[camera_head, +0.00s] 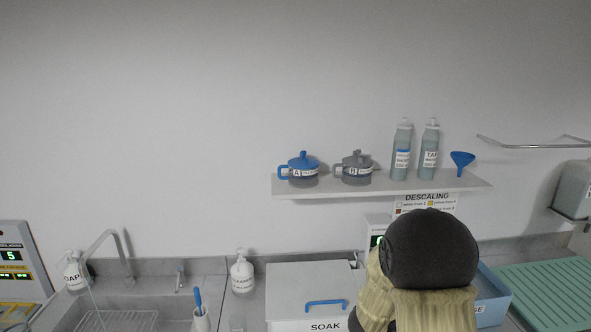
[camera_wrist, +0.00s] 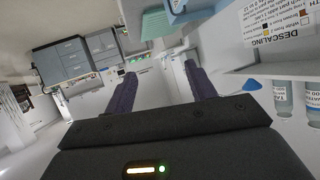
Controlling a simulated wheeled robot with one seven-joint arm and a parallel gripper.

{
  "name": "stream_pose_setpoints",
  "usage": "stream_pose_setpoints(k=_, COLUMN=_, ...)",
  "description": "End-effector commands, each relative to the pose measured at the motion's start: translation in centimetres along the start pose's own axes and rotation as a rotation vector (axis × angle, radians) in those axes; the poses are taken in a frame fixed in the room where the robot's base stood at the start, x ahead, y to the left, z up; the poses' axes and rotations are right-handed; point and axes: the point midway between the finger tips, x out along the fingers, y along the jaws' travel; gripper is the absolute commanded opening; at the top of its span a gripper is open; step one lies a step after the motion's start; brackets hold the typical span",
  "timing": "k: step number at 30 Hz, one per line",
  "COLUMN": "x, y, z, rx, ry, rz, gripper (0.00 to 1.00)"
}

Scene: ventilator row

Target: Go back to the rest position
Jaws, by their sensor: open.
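My gripper (camera_wrist: 160,90) shows in the wrist view with its two dark fingers spread apart and nothing between them. In the head view my arm rises at the lower right, in front of the counter and below the shelf; the fingers cannot be made out there. The wrist view is strongly tilted, with the descaling notice (camera_wrist: 272,35) and shelf bottles close by on the right.
A wall shelf (camera_head: 380,187) holds a blue pot (camera_head: 303,170), a grey pot (camera_head: 355,170), two bottles (camera_head: 401,150) and a blue funnel (camera_head: 462,162). Below are a sink (camera_head: 130,300), a soak box (camera_head: 310,280), a light-blue tray (camera_head: 492,300) and a green ribbed mat (camera_head: 550,290).

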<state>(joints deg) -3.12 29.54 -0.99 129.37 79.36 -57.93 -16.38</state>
Motion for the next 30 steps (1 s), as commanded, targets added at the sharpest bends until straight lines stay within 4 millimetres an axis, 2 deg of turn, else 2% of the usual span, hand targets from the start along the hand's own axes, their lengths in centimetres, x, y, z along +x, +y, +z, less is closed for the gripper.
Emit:
stream_pose_setpoints(k=7, x=-1.9, y=-3.3, z=3.0, rx=-0.073, ry=-0.172, rz=-0.271, gripper=0.56)
stream_pose_setpoints(k=11, x=-4.5, y=-4.4, z=5.7, rx=-0.174, ry=-0.313, rz=-0.451, gripper=0.56)
stream_pose_setpoints(k=14, x=-6.9, y=-4.2, z=8.0, rx=-0.279, ry=-0.422, rz=-0.566, gripper=0.56)
stream_pose_setpoints(k=17, x=-9.3, y=-2.9, z=10.2, rx=-0.405, ry=-0.527, rz=-0.655, gripper=0.56)
stream_pose_setpoints(k=22, x=-12.7, y=1.6, z=13.7, rx=-0.659, ry=-0.687, rz=-0.738, gripper=0.56)
stream_pose_setpoints(k=27, x=-14.3, y=7.5, z=15.6, rx=-0.911, ry=-0.8, rz=-0.73, gripper=0.56)
stream_pose_setpoints(k=30, x=-14.6, y=9.5, z=15.9, rx=-0.998, ry=-0.829, rz=-0.711, gripper=0.56)
